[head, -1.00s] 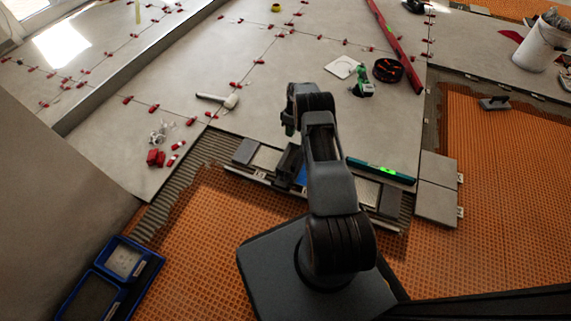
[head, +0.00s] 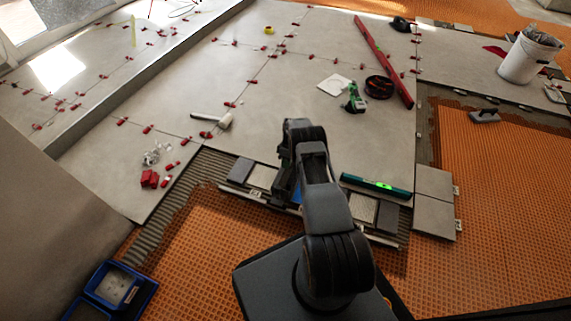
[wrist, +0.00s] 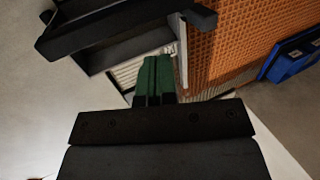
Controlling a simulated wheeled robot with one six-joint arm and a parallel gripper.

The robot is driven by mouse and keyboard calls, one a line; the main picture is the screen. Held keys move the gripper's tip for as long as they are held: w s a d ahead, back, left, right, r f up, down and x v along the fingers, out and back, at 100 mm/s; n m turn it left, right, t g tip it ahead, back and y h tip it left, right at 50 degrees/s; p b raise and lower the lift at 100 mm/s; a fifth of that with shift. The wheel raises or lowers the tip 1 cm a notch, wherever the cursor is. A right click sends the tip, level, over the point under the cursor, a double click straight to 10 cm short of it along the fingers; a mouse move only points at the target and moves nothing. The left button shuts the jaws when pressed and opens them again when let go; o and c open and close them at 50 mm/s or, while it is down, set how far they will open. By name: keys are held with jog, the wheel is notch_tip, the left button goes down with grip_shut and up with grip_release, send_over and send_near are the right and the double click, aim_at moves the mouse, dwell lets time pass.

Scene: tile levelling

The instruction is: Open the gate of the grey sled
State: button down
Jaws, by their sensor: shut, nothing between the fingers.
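My gripper's green fingers (wrist: 155,80) are shut and empty in the wrist view. Just beyond them is a dark grey box-like body (wrist: 135,50) with a long bar across its upper side, apparently the grey sled. Which part is its gate I cannot tell. The fingertips appear close to its lower edge; contact is unclear. In the head view, a dark body (head: 284,182) stands on the strip of rails and tiles, just left of my arm, which hides part of it. My fingers are hidden there.
A green level (head: 376,186) lies right of my arm. A white-headed mallet (head: 224,121), red clips (head: 150,179) and a black coil (head: 379,87) lie on the tiles. Blue bins (head: 112,285) stand at lower left. Orange matting (head: 190,265) is mostly clear.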

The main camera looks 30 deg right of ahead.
aim_at(278, 193)
jog(key=s+a+f, duration=0.4)
jog(key=f, duration=0.2)
jog(key=shift+s+a+b, duration=0.15)
jog(key=shift+a+b, duration=0.2)
jog(key=shift+b, duration=0.05)
dwell(0.3)
